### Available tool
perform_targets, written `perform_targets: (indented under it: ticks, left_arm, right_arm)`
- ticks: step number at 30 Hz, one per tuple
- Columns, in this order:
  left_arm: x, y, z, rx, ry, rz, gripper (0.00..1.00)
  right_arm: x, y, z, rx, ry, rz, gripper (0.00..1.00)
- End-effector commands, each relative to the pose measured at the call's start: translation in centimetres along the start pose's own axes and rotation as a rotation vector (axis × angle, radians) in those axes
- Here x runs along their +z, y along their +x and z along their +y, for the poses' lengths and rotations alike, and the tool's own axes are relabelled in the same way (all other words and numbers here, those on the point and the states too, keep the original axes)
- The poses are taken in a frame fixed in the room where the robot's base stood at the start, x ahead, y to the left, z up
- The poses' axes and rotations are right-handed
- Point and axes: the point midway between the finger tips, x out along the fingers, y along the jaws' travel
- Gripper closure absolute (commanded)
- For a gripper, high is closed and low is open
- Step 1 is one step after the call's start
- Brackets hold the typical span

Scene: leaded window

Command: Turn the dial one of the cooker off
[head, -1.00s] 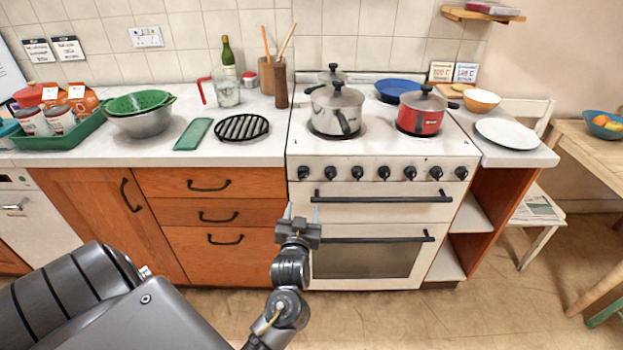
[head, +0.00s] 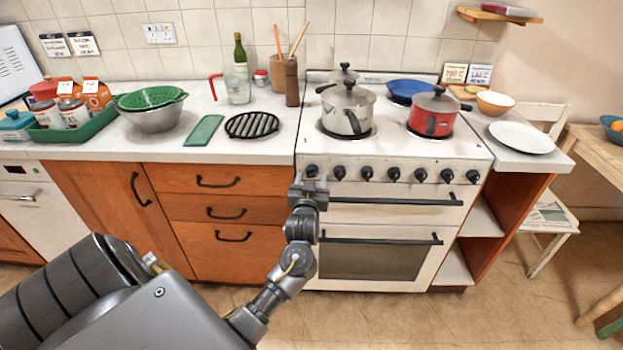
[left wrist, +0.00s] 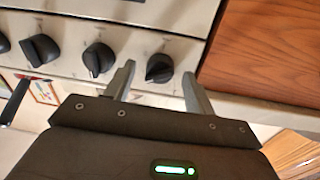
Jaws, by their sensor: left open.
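The white cooker (head: 400,215) has a row of black dials along its front panel. The leftmost dial (head: 311,171) shows just above my left gripper (head: 311,180) in the head view. In the left wrist view this end dial (left wrist: 159,68) appears between the two fingertips of my open left gripper (left wrist: 160,72), with a gap on each side. Whether the fingers reach around it in depth I cannot tell. The neighbouring dial (left wrist: 98,58) lies just outside one finger, and another dial (left wrist: 41,49) is farther along. My right gripper is out of view.
Steel pots (head: 347,110) and a red pot (head: 432,113) stand on the hob above the dials. The oven handles (head: 395,200) stick out below the dials. Wooden drawers (head: 218,180) with black handles adjoin the cooker on the left.

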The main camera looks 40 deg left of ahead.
Motion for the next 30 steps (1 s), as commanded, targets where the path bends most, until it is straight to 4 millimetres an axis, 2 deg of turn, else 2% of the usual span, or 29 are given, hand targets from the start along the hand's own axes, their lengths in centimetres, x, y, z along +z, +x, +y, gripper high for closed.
perform_targets:
  ticks: [3, 11, 21, 30]
  left_arm:
    - [-0.01, 0.59, -0.04, -0.001, 0.0, 0.0, 0.45]
    - [-0.01, 0.66, -0.04, -0.001, 0.0, 0.0, 0.45]
    - [0.02, 0.64, -0.04, -0.001, 0.0, 0.0, 0.89]
    - [0.08, 0.63, -0.03, -0.001, -0.038, 0.001, 0.89]
  right_arm:
    - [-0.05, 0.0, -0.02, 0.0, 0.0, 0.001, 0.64]
    - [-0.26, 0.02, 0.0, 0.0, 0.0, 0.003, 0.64]
    - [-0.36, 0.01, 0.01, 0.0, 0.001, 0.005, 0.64]
    - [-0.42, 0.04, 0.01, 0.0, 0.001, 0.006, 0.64]
